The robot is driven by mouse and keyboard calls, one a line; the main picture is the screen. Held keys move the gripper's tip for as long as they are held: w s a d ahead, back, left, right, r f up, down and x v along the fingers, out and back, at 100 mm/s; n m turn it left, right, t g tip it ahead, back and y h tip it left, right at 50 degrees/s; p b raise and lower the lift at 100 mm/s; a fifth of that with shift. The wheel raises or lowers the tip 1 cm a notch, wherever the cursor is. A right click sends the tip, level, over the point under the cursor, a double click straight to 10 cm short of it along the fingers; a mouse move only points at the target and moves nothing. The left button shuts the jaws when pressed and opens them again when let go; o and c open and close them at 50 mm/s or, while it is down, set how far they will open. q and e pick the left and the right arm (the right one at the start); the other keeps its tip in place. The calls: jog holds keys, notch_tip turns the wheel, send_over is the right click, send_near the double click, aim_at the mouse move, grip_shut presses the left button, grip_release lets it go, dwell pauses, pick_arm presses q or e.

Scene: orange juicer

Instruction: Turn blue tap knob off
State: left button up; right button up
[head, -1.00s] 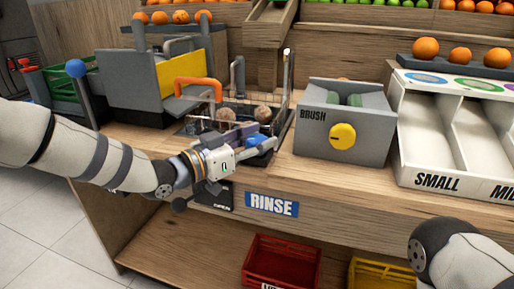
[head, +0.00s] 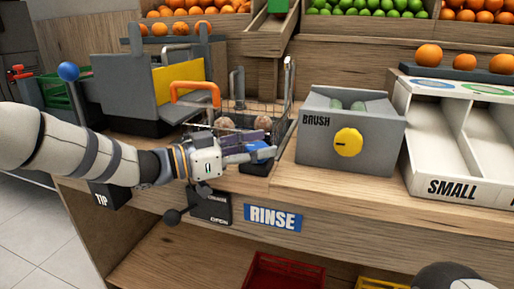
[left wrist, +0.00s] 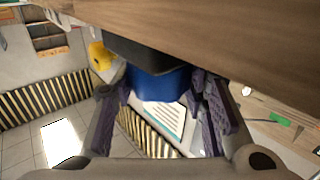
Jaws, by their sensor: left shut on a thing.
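The blue tap knob (head: 262,151) is at the front edge of the rinse basin, above the RINSE label. My left gripper (head: 250,152) reaches it from the left and is shut on it. In the left wrist view the blue knob (left wrist: 158,86) sits between the two purple-padded fingers (left wrist: 163,105), below a dark part. The gripper hides part of the knob in the head view, so its turn angle cannot be told. My right gripper is out of view; only part of my right arm shows at the bottom right.
A wire basket (head: 240,118) with brown round items stands behind the knob. The grey BRUSH box (head: 330,155) with a yellow knob (head: 348,142) is to the right. An orange handle (head: 196,89) rises behind my left gripper. A red crate (head: 283,275) is below the counter.

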pick_arm(q)
jog(key=shift+r, duration=0.15)
jog(key=o, duration=1.2)
jog(key=v, duration=1.2)
